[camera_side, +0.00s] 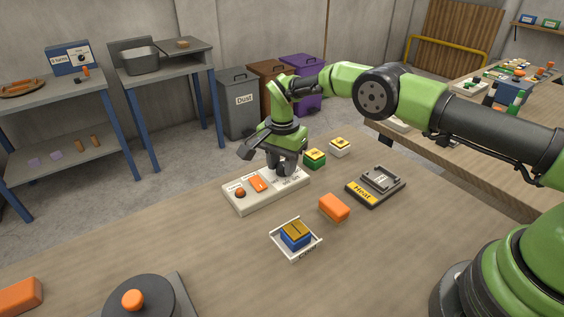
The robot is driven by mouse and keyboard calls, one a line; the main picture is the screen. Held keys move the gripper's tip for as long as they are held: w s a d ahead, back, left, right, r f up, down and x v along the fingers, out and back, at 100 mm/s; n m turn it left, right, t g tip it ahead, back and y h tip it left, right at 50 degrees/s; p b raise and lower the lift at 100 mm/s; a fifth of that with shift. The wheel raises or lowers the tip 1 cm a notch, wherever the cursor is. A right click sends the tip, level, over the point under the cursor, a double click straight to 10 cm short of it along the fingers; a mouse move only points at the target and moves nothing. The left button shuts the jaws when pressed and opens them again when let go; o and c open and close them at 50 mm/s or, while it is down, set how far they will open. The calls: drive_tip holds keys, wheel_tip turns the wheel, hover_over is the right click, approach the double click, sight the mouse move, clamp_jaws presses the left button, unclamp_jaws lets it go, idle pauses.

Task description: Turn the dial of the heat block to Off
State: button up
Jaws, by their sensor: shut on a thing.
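The heat block (362,196) is a dark plate with a yellow "Heat" label, right of centre on the table, with a grey piece (382,179) on top. A white control panel (262,204) lies to its left, with a red knob (240,192) and an orange switch (258,184). My gripper (284,172) points down over the right end of this panel, where small print shows. It is shut on the dial there. The dial is hidden by the fingers, so its setting cannot be read.
An orange block (334,208) and a white tray (283,247) holding a blue and yellow stack stand in front. Green (314,159) and white (340,147) blocks with yellow tops stand behind. A dark round device (150,300) is at front left. The table's left middle is clear.

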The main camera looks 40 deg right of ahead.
drive_tip(key=n, duration=0.4)
drive_tip(key=shift+n, duration=0.3)
drive_tip(key=n, duration=0.3)
drive_tip(key=shift+n, duration=0.3)
drive_tip(key=n, duration=0.3)
drive_tip(key=shift+d+n, duration=0.1)
drive_tip(key=shift+n, duration=2)
drive_tip(key=o, duration=0.9)
drive_tip(key=shift+r, duration=0.1)
wheel_tip(320, 180, up, 10)
drive_tip(key=shift+f, duration=0.1)
